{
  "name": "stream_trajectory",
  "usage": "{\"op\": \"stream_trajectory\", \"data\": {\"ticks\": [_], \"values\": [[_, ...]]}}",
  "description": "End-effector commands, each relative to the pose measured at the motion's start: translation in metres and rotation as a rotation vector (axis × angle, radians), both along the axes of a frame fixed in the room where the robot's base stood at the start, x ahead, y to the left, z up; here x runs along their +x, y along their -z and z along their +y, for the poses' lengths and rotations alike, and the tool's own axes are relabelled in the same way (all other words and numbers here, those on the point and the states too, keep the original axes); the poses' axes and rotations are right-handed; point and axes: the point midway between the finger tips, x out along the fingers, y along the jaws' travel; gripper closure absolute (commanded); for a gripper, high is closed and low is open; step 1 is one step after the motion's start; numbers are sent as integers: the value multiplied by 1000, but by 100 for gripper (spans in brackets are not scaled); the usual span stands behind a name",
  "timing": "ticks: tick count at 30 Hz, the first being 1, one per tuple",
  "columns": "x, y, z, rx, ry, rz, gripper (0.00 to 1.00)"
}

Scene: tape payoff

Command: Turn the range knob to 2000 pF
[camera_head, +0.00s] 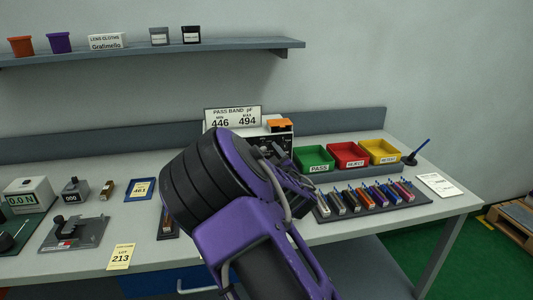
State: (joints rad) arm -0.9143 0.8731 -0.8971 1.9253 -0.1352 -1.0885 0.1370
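A white meter box (249,132) stands at the back of the bench, under a card (232,117) reading "PASS BAND pF MIN 446 MAX 494". Part of its black front panel (285,140) shows with small markings too fine to read. The range knob cannot be made out, as my arm covers most of the meter's front. My gripper (287,167) is at the far end of my purple and black arm, in front of the meter's right side. Its fingers are mostly hidden by the arm, so I cannot tell if it is open or touches the knob.
Green PASS (317,168), red REJECT (352,164) and yellow (384,160) bins stand right of the meter. A rack (372,209) of several coloured parts lies before them. A grey fixture (75,233) and gauge box (29,195) sit left. A shelf (150,51) runs above.

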Motion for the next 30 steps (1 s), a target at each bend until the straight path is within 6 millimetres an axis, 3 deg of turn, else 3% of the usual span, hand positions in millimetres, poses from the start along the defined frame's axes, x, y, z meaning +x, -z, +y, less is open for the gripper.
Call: {"op": "stream_trajectory", "data": {"ticks": [13, 24, 30], "values": [[11, 0, 4, 0, 0, 0, 32], [11, 0, 5, 0, 0, 0, 97], [11, 0, 5, -1, -1, 0, 100]]}}
